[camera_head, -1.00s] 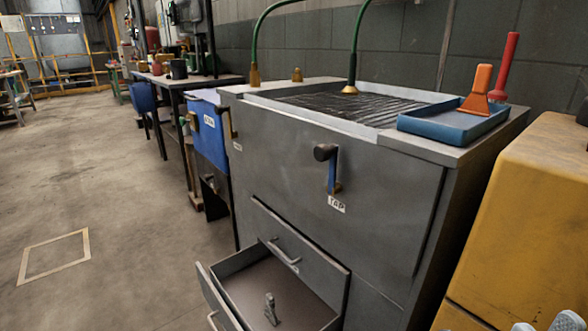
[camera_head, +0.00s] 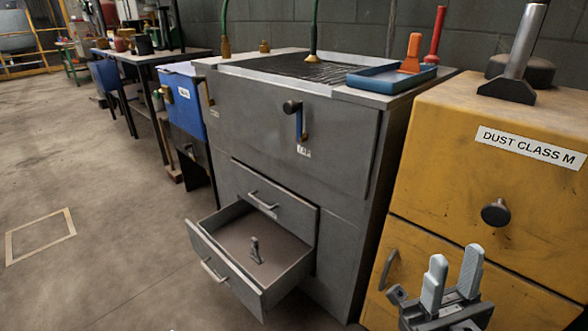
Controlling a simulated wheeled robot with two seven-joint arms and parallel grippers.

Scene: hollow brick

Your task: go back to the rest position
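My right gripper (camera_head: 454,272) is at the lower right of the head view, in front of the yellow cabinet. Its two pale grey fingers point up and stand apart, with nothing between them. My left gripper is not in view.
A grey metal cabinet (camera_head: 345,150) stands in the middle with one drawer (camera_head: 228,262) pulled out. A small grey metal piece (camera_head: 256,250) is in the drawer. The yellow cabinet (camera_head: 430,185) labelled "DUST CLASS M" stands at the right. Open concrete floor (camera_head: 90,170) lies at the left.

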